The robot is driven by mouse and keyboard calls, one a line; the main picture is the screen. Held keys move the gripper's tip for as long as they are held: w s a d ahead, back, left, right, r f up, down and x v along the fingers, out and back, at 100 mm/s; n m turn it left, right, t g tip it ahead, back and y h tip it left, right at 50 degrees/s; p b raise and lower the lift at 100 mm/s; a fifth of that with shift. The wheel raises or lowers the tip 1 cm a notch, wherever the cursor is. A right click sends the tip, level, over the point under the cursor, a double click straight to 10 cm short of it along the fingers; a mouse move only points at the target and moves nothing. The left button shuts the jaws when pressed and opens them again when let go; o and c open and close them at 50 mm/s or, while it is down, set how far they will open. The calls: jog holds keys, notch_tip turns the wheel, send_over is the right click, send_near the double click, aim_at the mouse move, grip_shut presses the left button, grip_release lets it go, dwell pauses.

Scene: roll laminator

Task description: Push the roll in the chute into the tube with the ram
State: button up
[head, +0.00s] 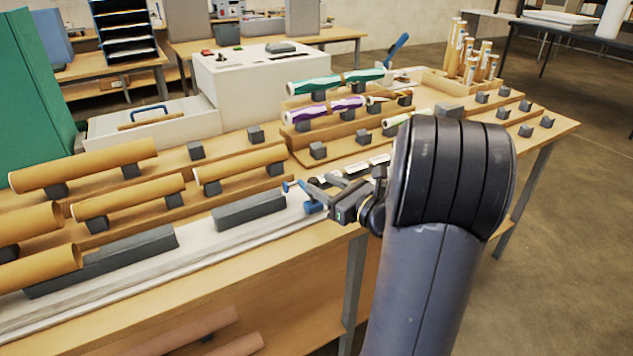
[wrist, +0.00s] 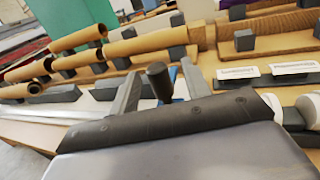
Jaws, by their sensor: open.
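My gripper (head: 318,190) is open at the front edge of the bench, beside a small blue part (head: 313,206) that may belong to the ram. In the wrist view my gripper (wrist: 158,88) has its fingers on either side of a dark upright knob (wrist: 159,78); I cannot tell whether they touch it. Two long dark grey blocks, one nearer my gripper (head: 249,209) and one farther left (head: 125,255), lie along the pale front strip and may form the chute. A brown tube (head: 40,268) lies at the left block's far end. No roll is discernible inside the chute.
Several brown tubes (head: 130,196) rest on dark cradles behind the strip. Green (head: 335,82) and purple (head: 325,110) patterned rolls lie on stepped racks. A white machine (head: 255,85) stands at the back. Upright rolls (head: 470,55) fill a box at the right.

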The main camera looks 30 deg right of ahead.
aim_at(310, 181)
jog(key=v, duration=0.7)
jog(key=shift+s, duration=0.25)
jog(key=shift+d, duration=0.1)
jog(key=x, duration=0.7)
jog(key=a+p+x, duration=0.1)
jog(key=x, duration=0.3)
jog(key=shift+a+r, duration=0.1)
jog(key=shift+s+a, duration=0.1)
jog(key=shift+s, duration=0.7)
jog(key=shift+w, duration=0.1)
